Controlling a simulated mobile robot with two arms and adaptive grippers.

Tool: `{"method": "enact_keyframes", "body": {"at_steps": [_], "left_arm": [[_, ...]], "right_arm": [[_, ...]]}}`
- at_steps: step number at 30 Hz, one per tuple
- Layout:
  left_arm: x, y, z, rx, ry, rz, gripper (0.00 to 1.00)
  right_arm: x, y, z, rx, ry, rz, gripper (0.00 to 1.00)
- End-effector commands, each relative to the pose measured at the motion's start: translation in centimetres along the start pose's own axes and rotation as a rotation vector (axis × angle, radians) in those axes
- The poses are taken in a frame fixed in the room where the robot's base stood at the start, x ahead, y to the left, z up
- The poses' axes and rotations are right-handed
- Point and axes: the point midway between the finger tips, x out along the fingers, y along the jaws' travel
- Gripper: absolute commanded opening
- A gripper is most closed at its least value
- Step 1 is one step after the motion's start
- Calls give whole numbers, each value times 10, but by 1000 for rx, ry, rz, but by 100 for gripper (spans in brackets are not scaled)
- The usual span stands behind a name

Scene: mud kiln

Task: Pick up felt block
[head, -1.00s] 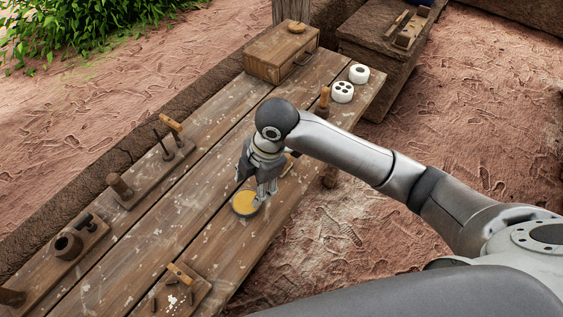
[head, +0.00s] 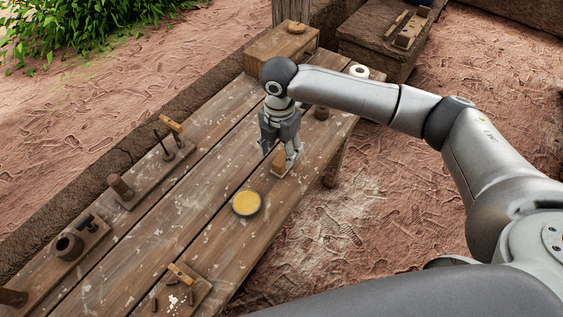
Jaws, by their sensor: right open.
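A small block (head: 279,164) with a wood-brown upper part and a pale base, which looks like the felt block, sits on the wooden table near its right edge. My right gripper (head: 279,153) points down over it, with its fingers open around or just above the block. The fingers partly hide the block, and I cannot tell whether they touch it. My left gripper is not in view.
A round tin with yellow contents (head: 246,203) stands in front of the block. A wooden box (head: 282,48) and a white cylinder (head: 358,71) are at the far end. Tool racks (head: 123,190) line the left edge. A small tray (head: 182,291) lies at the near end.

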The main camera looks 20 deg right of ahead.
Motion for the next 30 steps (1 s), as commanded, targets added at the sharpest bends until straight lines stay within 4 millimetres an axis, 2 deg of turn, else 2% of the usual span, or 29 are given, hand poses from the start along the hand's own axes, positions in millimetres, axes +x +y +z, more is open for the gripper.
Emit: {"method": "enact_keyframes", "body": {"at_steps": [12, 20, 30], "left_arm": [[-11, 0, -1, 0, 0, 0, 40], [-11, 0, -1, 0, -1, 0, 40], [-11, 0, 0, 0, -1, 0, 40]], "right_arm": [[50, 0, 7, 1, -1, -1, 55], [52, 0, 7, 0, -1, 0, 55], [52, 0, 7, 0, -1, 0, 12]]}}
